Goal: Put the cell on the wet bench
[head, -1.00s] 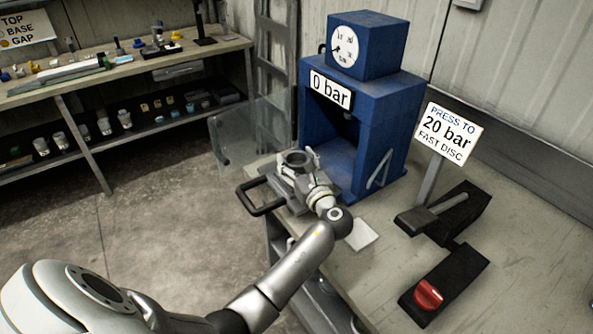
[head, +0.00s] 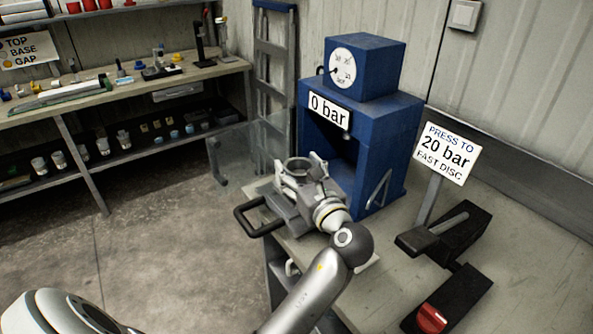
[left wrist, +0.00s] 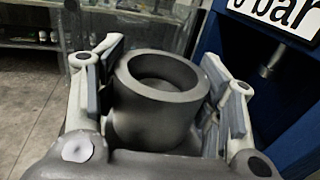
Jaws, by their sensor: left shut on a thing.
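The cell, a dark grey open-topped metal cylinder (left wrist: 160,95), stands upright between the fingers of my left gripper (left wrist: 158,110) in the left wrist view. The fingers press on it from both sides. In the head view the cell's ring-shaped top (head: 297,166) shows between the fingertips of my left gripper (head: 301,175), above a drawer-like tray with a black handle (head: 262,215) in front of the blue press (head: 372,140). Whether the cell's base touches the tray is hidden. My right gripper is out of view. I cannot tell which surface is the wet bench.
The press reads "0 bar" (head: 329,110), with a clear door (head: 232,155) swung open at its left. A sign (head: 447,152), a lever (head: 440,232) and a red knob (head: 432,318) stand on the right bench. A long bench (head: 130,88) with small items runs along the back left.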

